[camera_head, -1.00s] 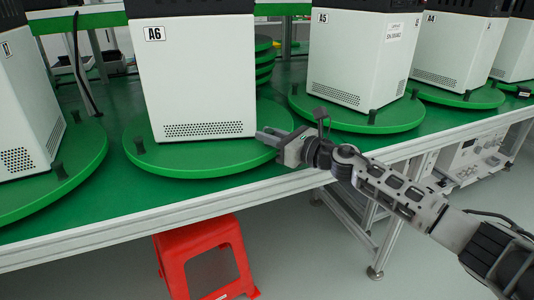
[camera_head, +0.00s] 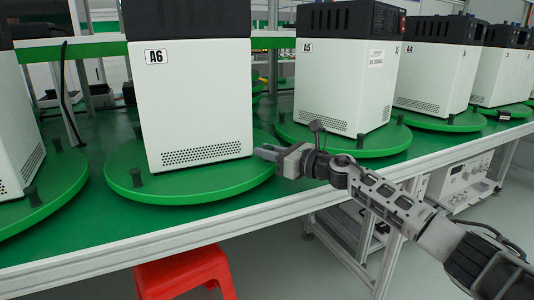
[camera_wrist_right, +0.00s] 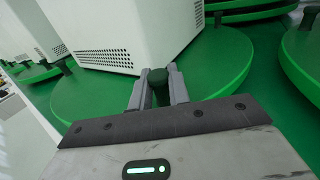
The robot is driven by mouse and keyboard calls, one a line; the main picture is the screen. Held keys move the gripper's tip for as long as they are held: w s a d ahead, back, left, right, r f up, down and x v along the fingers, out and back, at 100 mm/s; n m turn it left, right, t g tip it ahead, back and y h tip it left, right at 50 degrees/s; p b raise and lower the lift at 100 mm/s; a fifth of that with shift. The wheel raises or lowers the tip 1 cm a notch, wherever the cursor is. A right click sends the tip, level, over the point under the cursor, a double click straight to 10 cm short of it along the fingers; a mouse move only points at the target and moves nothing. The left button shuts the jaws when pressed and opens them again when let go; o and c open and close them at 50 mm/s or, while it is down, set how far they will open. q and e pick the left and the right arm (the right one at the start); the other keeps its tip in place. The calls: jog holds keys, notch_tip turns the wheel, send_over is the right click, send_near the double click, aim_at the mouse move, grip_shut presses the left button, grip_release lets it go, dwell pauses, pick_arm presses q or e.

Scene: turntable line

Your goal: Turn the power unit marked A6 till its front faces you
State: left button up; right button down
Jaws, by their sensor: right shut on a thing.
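The power unit marked A6 (camera_head: 192,95) is a white box with a black top, standing on a round green turntable (camera_head: 190,190). The side with the A6 label and a bottom vent grille faces me. A dark peg (camera_head: 137,178) stands at the turntable's left rim. My right gripper (camera_head: 266,153) is at the turntable's right rim, beside the unit's lower right corner. In the right wrist view its fingers are shut on a dark green peg (camera_wrist_right: 159,86), with the white unit (camera_wrist_right: 130,30) just beyond. My left gripper is not in view.
Unit A5 (camera_head: 340,85) stands on its own turntable (camera_head: 350,146) to the right, with A4 (camera_head: 435,75) beyond it. Another white unit (camera_head: 15,130) stands at the left. A red stool (camera_head: 185,275) is below the table's front edge.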

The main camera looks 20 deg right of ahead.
jog(key=c, duration=1.4)
grip_release()
jog(key=v, duration=0.9)
jog(key=shift+f+b, duration=0.2)
jog(key=shift+b, duration=0.1)
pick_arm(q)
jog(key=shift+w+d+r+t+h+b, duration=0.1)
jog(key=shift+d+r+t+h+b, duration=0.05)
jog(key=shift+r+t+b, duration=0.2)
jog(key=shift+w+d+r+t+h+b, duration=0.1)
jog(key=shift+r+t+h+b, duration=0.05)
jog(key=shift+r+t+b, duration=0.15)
pick_arm(e)
jog(key=shift+r+v, duration=0.1)
jog(key=shift+v, duration=1.65)
jog(key=shift+r+v, duration=0.15)
jog(key=shift+v, duration=1.55)
jog(key=shift+s+a, duration=0.1)
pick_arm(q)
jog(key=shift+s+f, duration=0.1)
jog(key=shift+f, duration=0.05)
